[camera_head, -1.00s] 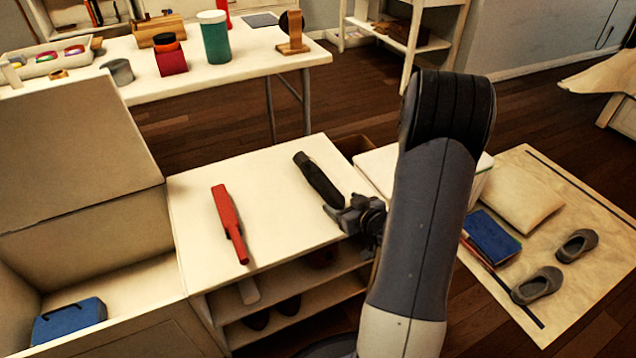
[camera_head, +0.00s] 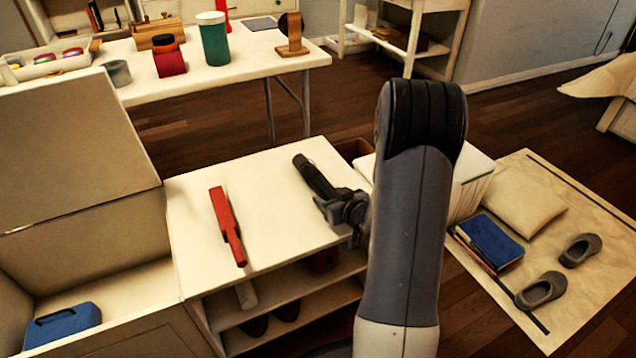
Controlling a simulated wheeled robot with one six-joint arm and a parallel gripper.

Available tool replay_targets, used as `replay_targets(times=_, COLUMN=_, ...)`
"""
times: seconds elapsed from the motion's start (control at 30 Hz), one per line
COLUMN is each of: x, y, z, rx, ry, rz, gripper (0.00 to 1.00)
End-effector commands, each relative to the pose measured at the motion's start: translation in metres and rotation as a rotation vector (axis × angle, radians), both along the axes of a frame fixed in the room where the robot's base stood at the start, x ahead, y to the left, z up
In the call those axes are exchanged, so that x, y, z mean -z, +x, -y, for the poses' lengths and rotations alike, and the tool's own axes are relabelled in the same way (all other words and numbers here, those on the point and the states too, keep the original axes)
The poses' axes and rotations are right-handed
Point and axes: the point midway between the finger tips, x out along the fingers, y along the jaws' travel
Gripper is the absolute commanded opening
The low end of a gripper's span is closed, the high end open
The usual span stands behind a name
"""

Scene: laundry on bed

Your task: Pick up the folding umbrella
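A long dark cylinder that looks like the folding umbrella (camera_head: 313,174) lies on the white top of a low shelf unit (camera_head: 265,205), slanting from the back toward the front right edge. My gripper (camera_head: 332,204) is at its near end, over the right side of the top, and hides that end. The fingers are small and dark against it, so I cannot tell whether they are open, touching it or shut on it. The far end of the umbrella shows clear and seems to rest on the surface.
A red flat object with a handle (camera_head: 226,225) lies to the left on the same top. An open chest (camera_head: 80,225) with a blue case (camera_head: 62,325) stands left. Shoes (camera_head: 541,288), books (camera_head: 489,241) and a cushion (camera_head: 524,198) lie on a mat at right.

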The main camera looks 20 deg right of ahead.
Motion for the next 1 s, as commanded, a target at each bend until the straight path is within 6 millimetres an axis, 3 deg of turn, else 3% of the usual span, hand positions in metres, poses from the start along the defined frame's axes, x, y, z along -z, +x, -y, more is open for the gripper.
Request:
replay_targets(times=0.47, x=0.000, y=0.000, z=0.000, rx=0.000, ry=0.000, rz=0.000, gripper=0.14)
replay_targets(times=0.77, x=-0.007, y=0.000, z=0.000, rx=0.000, ry=-0.001, rz=0.003, gripper=0.13)
replay_targets(times=1.0, x=-0.050, y=0.000, z=0.000, rx=-0.001, ry=-0.001, rz=0.005, gripper=0.13)
